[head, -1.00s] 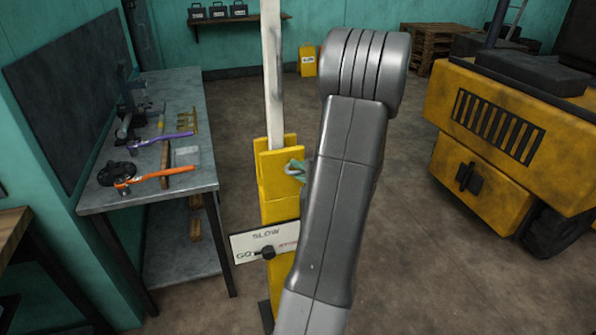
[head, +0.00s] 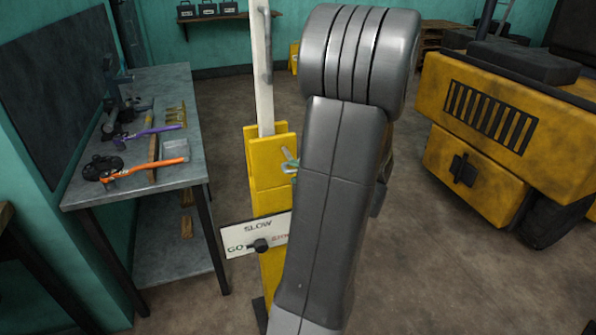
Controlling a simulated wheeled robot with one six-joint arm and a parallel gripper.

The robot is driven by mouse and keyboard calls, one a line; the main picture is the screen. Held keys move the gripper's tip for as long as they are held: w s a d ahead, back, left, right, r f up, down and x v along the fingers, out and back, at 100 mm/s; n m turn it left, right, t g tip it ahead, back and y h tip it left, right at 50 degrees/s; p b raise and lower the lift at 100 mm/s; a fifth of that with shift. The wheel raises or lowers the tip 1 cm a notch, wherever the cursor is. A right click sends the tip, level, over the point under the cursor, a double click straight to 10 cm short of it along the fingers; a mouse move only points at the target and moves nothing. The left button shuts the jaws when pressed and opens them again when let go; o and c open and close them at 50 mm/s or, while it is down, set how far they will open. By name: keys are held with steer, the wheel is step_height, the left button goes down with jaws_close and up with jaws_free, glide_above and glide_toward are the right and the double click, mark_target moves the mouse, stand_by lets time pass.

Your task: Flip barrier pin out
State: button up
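The yellow barrier post (head: 266,180) stands in the middle, with a white barrier arm (head: 263,90) upright in its top. A small pale green and metallic piece (head: 290,163), which looks like the barrier pin, sticks out at the post's right side near the top. My grey arm covers the space just right of it, so I cannot tell how far the pin sits in. My gripper is hidden behind my arm, and whether it touches the pin cannot be seen.
A sign (head: 257,234) reading SLOW and GO, with a black knob, is on the post's lower part. A metal workbench (head: 183,95) with tools stands left. A yellow forklift body (head: 480,150) stands right. Brown floor is open between the post and the forklift.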

steer(key=shift+r, duration=0.2)
steer(key=b+v, duration=0.1)
steer(key=v, duration=1.2)
steer(key=shift+s+d, duration=0.25)
steer(key=shift+s, duration=0.1)
steer(key=x, duration=0.7)
steer(key=p+x, duration=0.1)
steer(key=x, duration=0.6)
steer(key=shift+w+r, duration=0.1)
steer(key=shift+r, duration=0.1)
